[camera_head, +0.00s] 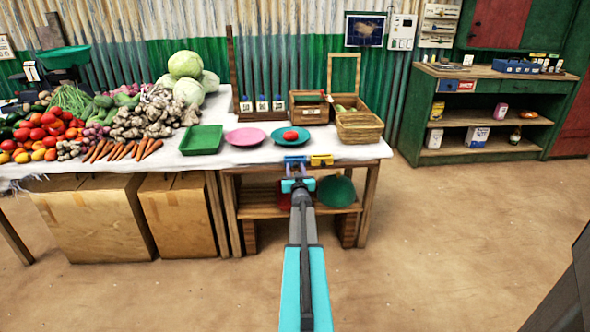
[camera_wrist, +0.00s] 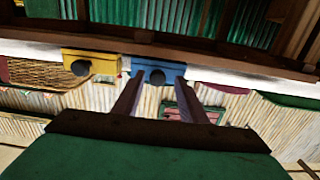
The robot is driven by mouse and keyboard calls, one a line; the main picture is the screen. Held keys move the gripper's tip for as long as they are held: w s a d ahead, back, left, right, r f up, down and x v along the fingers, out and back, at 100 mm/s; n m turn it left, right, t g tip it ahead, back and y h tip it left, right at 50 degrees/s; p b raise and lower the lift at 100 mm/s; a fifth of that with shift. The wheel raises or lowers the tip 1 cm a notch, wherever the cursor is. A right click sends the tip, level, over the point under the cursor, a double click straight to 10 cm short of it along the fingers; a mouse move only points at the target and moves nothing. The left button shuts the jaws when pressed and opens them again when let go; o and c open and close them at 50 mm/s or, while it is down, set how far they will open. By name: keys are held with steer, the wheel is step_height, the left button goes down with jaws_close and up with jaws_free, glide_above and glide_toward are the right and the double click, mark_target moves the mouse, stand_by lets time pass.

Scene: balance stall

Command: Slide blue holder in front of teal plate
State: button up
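The blue holder (camera_head: 295,160) sits on the front edge of the stall table, just in front of the teal plate (camera_head: 278,137) and a little right of its middle. A red tomato (camera_head: 290,136) lies on the plate. A yellow holder (camera_head: 321,160) sits close to the right of the blue one. My gripper (camera_head: 297,178) is just in front of the blue holder. In the wrist view, which looks upside down, my two fingers (camera_wrist: 159,84) point at the blue holder (camera_wrist: 141,66) and stand on either side of its dark knob, with gaps showing. The yellow holder (camera_wrist: 90,64) is to the left there.
A pink plate (camera_head: 245,137) and a green tray (camera_head: 201,140) are to the left on the table. A wicker basket (camera_head: 359,128) stands at the right. A lower shelf (camera_head: 262,208) holds a dark green round thing (camera_head: 336,191). The floor at right is clear.

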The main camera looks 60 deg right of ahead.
steer(key=v, duration=1.3)
stand_by(0.4)
steer(key=shift+s, duration=0.1)
steer(key=shift+a, duration=0.1)
